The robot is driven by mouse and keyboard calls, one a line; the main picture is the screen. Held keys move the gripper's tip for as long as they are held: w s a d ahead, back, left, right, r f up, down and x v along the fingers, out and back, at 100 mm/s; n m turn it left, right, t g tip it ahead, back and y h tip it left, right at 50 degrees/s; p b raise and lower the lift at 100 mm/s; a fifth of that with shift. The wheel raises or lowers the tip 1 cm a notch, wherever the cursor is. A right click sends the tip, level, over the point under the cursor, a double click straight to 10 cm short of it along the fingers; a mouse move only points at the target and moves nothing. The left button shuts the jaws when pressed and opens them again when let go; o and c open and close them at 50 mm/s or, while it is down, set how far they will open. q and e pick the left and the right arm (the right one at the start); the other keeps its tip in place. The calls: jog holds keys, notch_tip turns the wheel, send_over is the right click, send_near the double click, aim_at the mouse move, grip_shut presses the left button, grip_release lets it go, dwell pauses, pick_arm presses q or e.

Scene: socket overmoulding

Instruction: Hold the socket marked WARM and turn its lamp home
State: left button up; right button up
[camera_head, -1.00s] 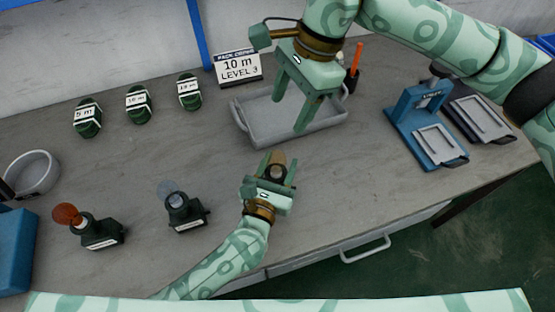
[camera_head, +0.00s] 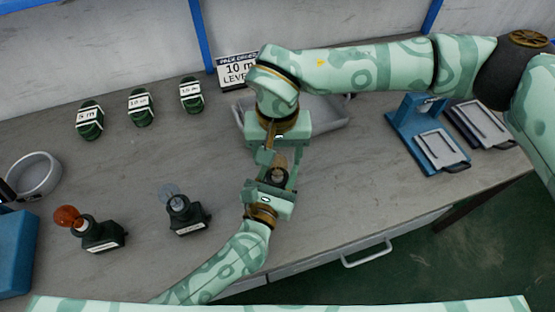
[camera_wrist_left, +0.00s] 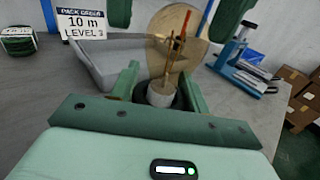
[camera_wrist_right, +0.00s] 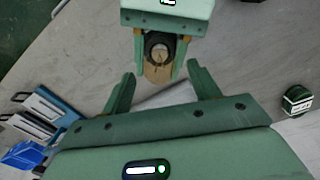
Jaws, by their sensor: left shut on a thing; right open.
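My left gripper (camera_head: 277,179) is shut on a dark socket (camera_wrist_left: 161,94), held above the table. A clear amber-tinted lamp (camera_wrist_left: 172,45) with a visible filament stands in it; it also shows in the right wrist view (camera_wrist_right: 158,73). The held socket's marking is hidden. My right gripper (camera_wrist_right: 162,80) is open, its fingers on either side of the lamp's glass end, apparently apart from it. In the left wrist view its fingers flank the bulb at the top. Whether the lamp is fully seated cannot be told.
A socket (camera_head: 103,237) with an orange lamp (camera_head: 67,215) and one (camera_head: 187,213) with a clear lamp (camera_head: 170,193) stand at left. Behind are a grey tray (camera_head: 328,126), an order sign (camera_head: 236,70) and labelled cable coils (camera_head: 140,108). A blue fixture (camera_head: 416,122) stands right.

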aim_at(277, 157)
jog(key=shift+f, duration=1.55)
jog(key=c, duration=1)
